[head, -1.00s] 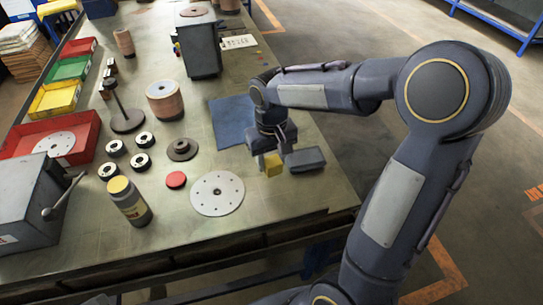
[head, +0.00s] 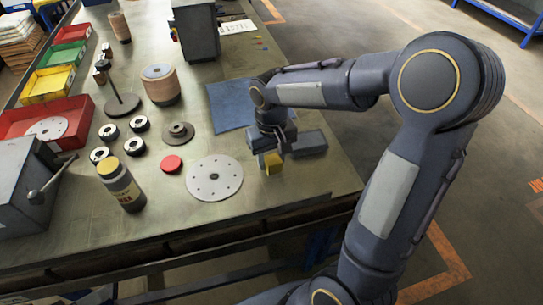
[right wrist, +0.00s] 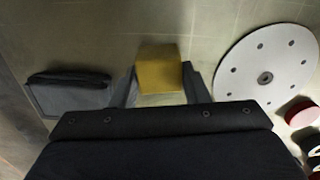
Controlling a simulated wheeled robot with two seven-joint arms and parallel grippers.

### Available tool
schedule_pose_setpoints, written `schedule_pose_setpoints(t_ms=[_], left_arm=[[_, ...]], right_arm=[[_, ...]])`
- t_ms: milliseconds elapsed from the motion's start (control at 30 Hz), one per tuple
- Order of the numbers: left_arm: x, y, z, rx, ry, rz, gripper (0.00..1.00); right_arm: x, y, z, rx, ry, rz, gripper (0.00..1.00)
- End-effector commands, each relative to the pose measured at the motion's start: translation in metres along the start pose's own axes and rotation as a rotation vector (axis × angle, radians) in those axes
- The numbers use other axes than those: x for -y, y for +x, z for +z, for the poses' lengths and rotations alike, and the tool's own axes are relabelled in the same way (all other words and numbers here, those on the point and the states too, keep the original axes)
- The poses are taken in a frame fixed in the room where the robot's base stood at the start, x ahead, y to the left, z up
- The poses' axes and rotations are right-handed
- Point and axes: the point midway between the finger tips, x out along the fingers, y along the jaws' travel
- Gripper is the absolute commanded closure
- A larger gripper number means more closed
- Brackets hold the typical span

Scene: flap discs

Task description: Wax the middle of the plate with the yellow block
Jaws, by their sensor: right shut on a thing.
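The yellow block (head: 272,163) is between the fingers of my right gripper (head: 270,165), which is shut on it. Its yellow face also shows in the right wrist view (right wrist: 159,72), with a dark finger on each side. The plate, a white disc with a ring of small holes (head: 214,178), lies flat on the bench to the left of the gripper. It shows at the right of the right wrist view (right wrist: 240,75). The block is apart from the plate. I cannot tell whether it touches the bench. My left gripper is not in view.
A dark grey block (head: 310,143) lies close to the right of the gripper. A blue mat (head: 228,107) lies behind. A red puck (head: 171,164) and a bottle (head: 122,185) stand left of the plate. The bench's front edge is close.

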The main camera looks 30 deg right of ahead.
Motion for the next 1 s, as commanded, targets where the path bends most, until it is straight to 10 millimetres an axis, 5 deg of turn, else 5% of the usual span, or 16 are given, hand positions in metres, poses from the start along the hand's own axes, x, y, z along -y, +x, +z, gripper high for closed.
schedule_pose_setpoints(t_ms=[833,867,900,1000], left_arm=[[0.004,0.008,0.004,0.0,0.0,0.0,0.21],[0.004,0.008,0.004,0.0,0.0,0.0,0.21],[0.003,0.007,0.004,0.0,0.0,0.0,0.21],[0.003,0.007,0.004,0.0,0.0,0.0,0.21]], right_arm=[[0.0,0.013,0.0,-0.001,0.0,0.0,0.77],[0.0,0.013,0.0,-0.001,0.0,0.0,0.58],[0.0,0.012,0.0,-0.001,0.0,0.0,0.52],[0.0,0.012,0.0,-0.001,0.0,0.0,0.52]])
